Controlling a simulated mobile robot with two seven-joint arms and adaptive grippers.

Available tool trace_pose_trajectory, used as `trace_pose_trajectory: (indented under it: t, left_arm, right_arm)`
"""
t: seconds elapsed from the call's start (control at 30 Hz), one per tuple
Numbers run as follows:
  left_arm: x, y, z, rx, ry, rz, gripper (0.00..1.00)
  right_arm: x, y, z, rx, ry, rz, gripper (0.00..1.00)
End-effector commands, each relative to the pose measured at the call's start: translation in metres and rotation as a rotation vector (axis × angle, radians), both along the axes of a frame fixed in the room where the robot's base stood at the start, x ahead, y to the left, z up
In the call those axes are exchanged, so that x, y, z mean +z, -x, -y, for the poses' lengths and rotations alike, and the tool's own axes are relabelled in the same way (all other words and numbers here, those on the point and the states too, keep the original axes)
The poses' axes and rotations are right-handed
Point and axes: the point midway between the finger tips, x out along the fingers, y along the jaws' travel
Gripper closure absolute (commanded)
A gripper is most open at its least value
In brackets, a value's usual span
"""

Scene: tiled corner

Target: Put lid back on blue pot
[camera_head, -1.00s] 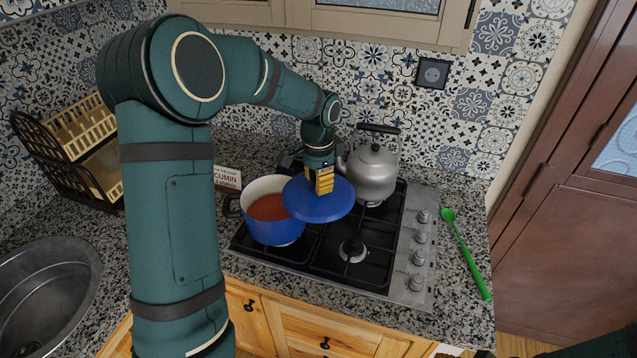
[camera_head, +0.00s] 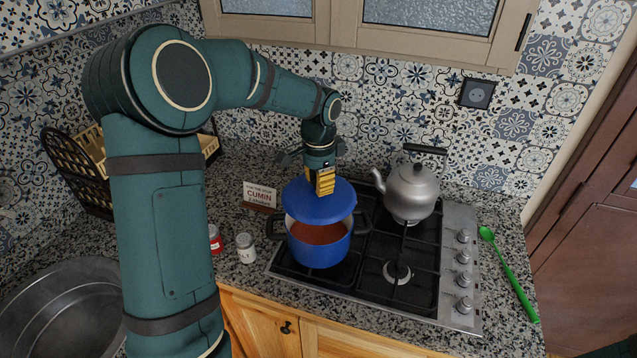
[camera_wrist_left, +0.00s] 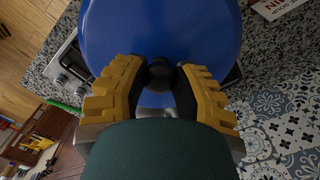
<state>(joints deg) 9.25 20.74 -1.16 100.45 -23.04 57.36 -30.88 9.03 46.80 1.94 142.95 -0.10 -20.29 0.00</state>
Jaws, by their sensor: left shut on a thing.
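The blue pot (camera_head: 320,254) stands on the left part of the hob, with reddish-brown contents showing through its open front half. The blue lid (camera_head: 337,207) is held above the pot, over its back part, roughly level. My left gripper (camera_head: 321,187) is above the lid and shut on its knob. In the left wrist view the yellow fingers (camera_wrist_left: 158,88) are on either side of the dark knob (camera_wrist_left: 158,73), with the blue lid (camera_wrist_left: 160,30) beyond them. The pot's back rim is hidden by the lid. My right gripper is not in view.
A grey kettle (camera_head: 411,192) stands on the back right of the hob (camera_head: 425,295). A green spoon (camera_head: 508,273) lies at right. The sink (camera_head: 62,310) is at lower left.

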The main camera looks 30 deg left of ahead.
Motion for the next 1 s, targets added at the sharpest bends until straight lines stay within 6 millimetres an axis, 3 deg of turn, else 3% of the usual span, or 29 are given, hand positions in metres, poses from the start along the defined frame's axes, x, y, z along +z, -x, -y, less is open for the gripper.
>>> trace_pose_trajectory:
  t: [0.27,0.8,1.0]
  left_arm:
    - [-0.008,0.0,0.0,0.0,0.0,0.0,1.0]
    - [-0.059,0.0,0.0,0.0,0.0,0.0,1.0]
    - [-0.065,0.0,0.0,0.0,0.0,0.0,1.0]
  right_arm:
    - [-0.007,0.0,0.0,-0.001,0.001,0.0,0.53]
    - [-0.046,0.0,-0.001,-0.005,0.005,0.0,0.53]
    - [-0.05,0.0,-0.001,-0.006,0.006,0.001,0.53]
